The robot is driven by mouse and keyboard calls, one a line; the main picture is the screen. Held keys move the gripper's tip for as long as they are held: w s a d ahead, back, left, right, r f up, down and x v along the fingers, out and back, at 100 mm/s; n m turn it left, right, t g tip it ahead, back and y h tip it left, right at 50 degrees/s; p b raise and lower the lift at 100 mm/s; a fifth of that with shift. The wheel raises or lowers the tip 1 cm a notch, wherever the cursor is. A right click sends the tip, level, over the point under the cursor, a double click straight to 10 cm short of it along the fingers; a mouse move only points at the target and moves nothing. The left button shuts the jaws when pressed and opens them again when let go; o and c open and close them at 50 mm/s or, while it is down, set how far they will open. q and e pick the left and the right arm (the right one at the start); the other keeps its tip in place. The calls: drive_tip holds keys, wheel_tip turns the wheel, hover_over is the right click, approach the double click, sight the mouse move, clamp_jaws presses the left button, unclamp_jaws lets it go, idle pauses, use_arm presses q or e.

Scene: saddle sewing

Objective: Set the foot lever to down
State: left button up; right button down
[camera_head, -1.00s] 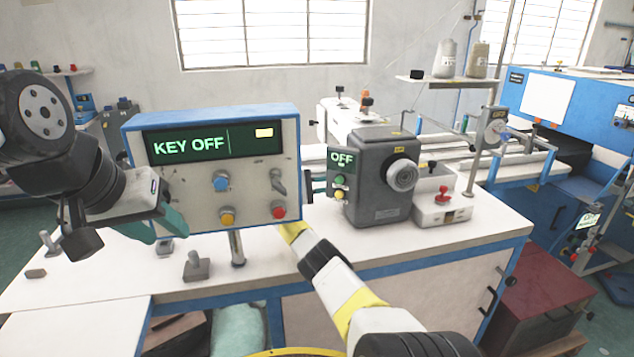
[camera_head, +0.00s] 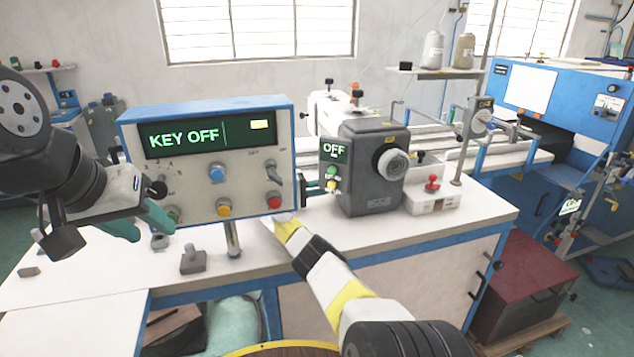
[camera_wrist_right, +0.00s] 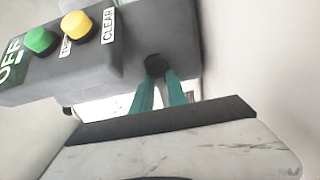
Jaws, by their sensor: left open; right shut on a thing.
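A dark round knob (camera_wrist_right: 154,65) sticks out of the grey box (camera_wrist_right: 95,60) in the right wrist view. No label shows whether it is the foot lever. My right gripper (camera_wrist_right: 160,88) has its two teal fingers closed around the knob. In the head view its teal fingers (camera_head: 316,187) reach the left side of the grey box (camera_head: 372,180), whose small screen reads OFF. My left gripper (camera_head: 140,222) is open and empty, at the lower left corner of the control panel (camera_head: 245,190).
The panel screen (camera_head: 207,134) reads KEY OFF. Small grey pieces, one of them a stub (camera_head: 193,261), stand on the white table (camera_head: 75,275) below the panel. A white box with a red knob (camera_head: 432,184) stands right of the grey box.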

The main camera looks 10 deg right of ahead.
drive_tip(key=shift+s+f, duration=0.2)
drive_tip(key=shift+f, duration=0.05)
drive_tip(key=c, duration=1.3)
unclamp_jaws()
drive_tip(key=shift+r, duration=0.1)
drive_tip(key=a, duration=0.8)
drive_tip(key=shift+s, duration=0.1)
drive_tip(key=shift+d, duration=0.1)
